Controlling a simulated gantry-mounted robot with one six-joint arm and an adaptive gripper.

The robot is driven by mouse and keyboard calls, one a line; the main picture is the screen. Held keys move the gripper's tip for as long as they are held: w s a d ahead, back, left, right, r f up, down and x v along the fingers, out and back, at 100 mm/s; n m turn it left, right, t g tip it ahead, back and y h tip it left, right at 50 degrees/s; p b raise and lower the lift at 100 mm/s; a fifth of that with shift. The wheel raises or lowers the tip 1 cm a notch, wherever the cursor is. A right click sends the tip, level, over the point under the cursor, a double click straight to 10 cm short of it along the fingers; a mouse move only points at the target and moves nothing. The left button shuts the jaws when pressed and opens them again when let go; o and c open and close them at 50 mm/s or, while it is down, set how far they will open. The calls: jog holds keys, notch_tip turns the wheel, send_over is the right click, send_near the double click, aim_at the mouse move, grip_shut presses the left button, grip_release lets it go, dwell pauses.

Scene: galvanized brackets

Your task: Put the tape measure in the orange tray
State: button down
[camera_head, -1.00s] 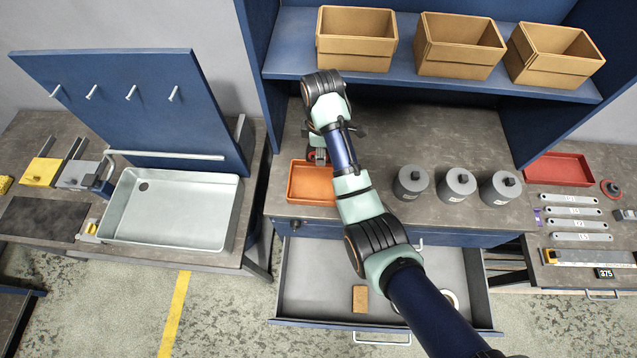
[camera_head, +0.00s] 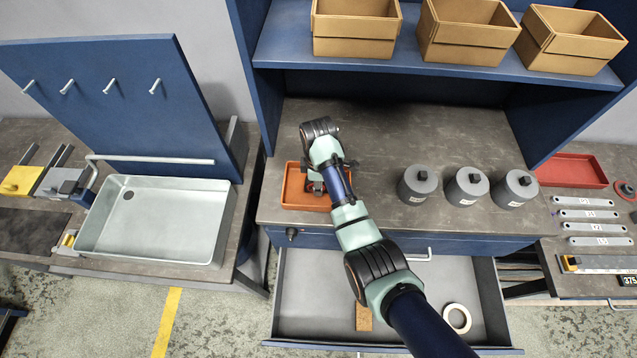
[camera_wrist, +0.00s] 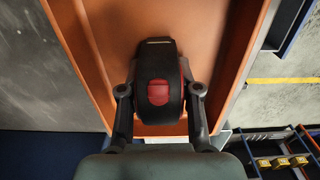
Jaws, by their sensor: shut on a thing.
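The tape measure (camera_wrist: 158,92) is black with a red button and red edging. In the wrist view my gripper (camera_wrist: 160,95) is shut on it, one finger on each side. The orange tray (camera_head: 294,193) sits on the workbench, left of the grey cylinders. In the head view my gripper (camera_head: 316,187) is over the tray, and my arm hides part of it. The wrist view shows the tray (camera_wrist: 108,30) around and below the tape measure. I cannot tell whether the tape measure touches the tray floor.
Grey cylinders (camera_head: 466,187) stand to the right on the bench. An open drawer (camera_head: 300,310) below holds a brown block (camera_head: 363,317) and a tape roll (camera_head: 457,318). Cardboard boxes (camera_head: 357,28) stand on the shelf above. The bench behind the tray is clear.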

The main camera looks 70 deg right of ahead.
jog(key=c, duration=0.8)
grip_release()
jog(key=shift+f, duration=0.1)
notch_tip(320, 180, up, 12)
jog(key=p, duration=0.4)
jog(key=shift+r, duration=0.2)
